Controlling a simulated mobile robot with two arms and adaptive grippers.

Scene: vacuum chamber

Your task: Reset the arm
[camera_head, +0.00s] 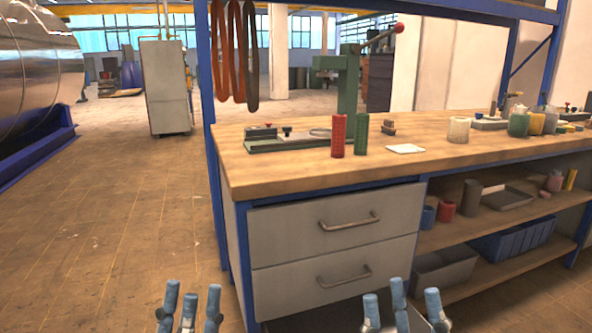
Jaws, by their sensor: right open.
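My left gripper (190,308) shows at the bottom edge, left of the workbench drawers. Its blue-tipped fingers point up and stand apart, with nothing between them. My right gripper (402,308) shows at the bottom edge in front of the lower drawer. Its fingers are spread wider and it is empty. Only the finger ends of both grippers are in view; the rest of both arms is out of the picture.
A wooden-topped workbench (290,178) with two grey drawers (335,225) stands ahead. On it are a red cylinder (338,136), a green cylinder (361,134) and several jars. Open floor (110,220) lies left, beside a large metal cylinder (35,70).

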